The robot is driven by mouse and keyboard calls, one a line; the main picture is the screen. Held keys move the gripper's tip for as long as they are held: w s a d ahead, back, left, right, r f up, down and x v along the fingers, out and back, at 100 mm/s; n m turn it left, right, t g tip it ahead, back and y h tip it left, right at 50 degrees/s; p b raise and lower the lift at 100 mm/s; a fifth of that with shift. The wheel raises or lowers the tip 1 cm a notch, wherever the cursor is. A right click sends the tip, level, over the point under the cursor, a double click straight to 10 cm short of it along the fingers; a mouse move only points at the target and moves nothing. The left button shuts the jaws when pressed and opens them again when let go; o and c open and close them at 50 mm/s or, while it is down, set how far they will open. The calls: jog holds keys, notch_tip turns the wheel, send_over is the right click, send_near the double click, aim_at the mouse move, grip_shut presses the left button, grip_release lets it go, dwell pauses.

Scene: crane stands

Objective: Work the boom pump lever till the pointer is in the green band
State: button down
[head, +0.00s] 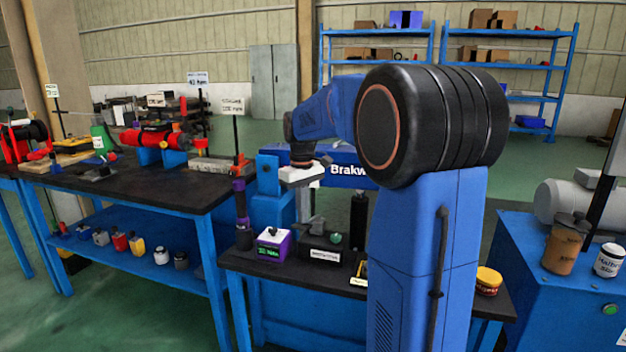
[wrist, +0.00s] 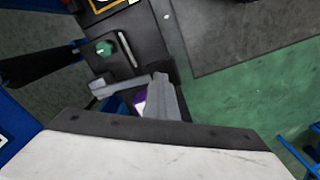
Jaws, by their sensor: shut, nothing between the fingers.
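My gripper (head: 305,205) points down over the small bench, its fingers together and empty. In the wrist view its grey fingers (wrist: 165,100) reach up from the pale housing. Below it is a dark box (head: 322,250) with a white label and a green knob (head: 336,238); the knob also shows in the wrist view (wrist: 105,47). A grey part (head: 318,226) stands on or behind the box, close to the fingertips; contact is unclear. A black upright cylinder (head: 358,218) stands behind it, possibly the pump lever's grip; I cannot tell. No pointer or green band is readable.
A purple box with a green display (head: 272,246) sits left of the dark box. A purple-and-black upright part (head: 242,213) stands farther left. A yellow jar (head: 488,282) is at the bench's right. My arm hides much of the bench. Another workbench (head: 130,190) stands left.

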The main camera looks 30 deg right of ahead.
jog(key=shift+r, duration=2.45)
jog(key=shift+f, duration=0.1)
jog(key=shift+f, duration=4.65)
jog(key=shift+r, duration=4.8)
jog(key=shift+f, duration=0.15)
